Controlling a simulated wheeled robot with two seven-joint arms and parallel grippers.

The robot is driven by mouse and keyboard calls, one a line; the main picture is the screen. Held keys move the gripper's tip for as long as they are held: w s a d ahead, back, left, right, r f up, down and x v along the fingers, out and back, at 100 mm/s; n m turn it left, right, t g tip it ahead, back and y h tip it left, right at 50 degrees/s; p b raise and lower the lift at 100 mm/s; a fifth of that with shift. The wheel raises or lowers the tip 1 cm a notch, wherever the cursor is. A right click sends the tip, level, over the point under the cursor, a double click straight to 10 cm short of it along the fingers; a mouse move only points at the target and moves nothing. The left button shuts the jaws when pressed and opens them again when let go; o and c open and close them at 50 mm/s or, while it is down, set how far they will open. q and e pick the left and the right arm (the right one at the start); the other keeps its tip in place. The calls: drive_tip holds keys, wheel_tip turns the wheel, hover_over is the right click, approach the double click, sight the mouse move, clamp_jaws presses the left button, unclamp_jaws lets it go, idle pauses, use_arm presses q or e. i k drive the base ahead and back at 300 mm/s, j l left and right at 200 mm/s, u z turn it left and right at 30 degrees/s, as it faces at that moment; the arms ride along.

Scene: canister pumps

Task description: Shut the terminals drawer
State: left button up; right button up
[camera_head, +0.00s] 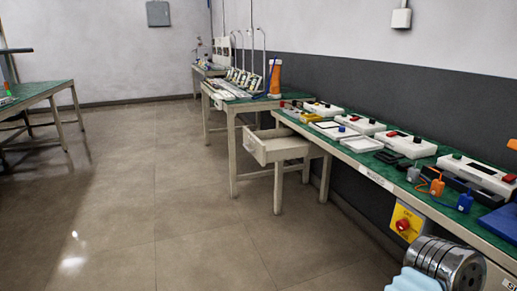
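An off-white drawer (278,147) stands pulled out from under the far end of the long green-topped workbench (350,158) on the right. Its front faces left toward the open floor, and its upper rim and part of the inside show. I cannot read a label on it, and I cannot make out any contents. No other open drawer is in view. Neither of my grippers is in view.
White instrument boxes (405,145) and small coloured parts line the bench top. A yellow plate with a red knob (403,224) hangs on the bench front. The floor (170,215) left of the drawer is clear.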

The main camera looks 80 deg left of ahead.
sight(273, 145)
drive_tip(key=u, duration=0.95)
drive_tip(key=i+l+u, duration=0.1)
drive_tip(key=u, duration=0.8)
drive_tip(key=l+u, duration=0.1)
drive_tip(key=u, duration=0.85)
drive_tip(key=i+j, duration=0.15)
drive_tip(key=i, duration=0.3)
drive_tip(key=i+j, duration=0.15)
drive_tip(key=i, duration=0.3)
drive_tip(key=i+j, duration=0.15)
drive_tip(key=i, duration=0.3)
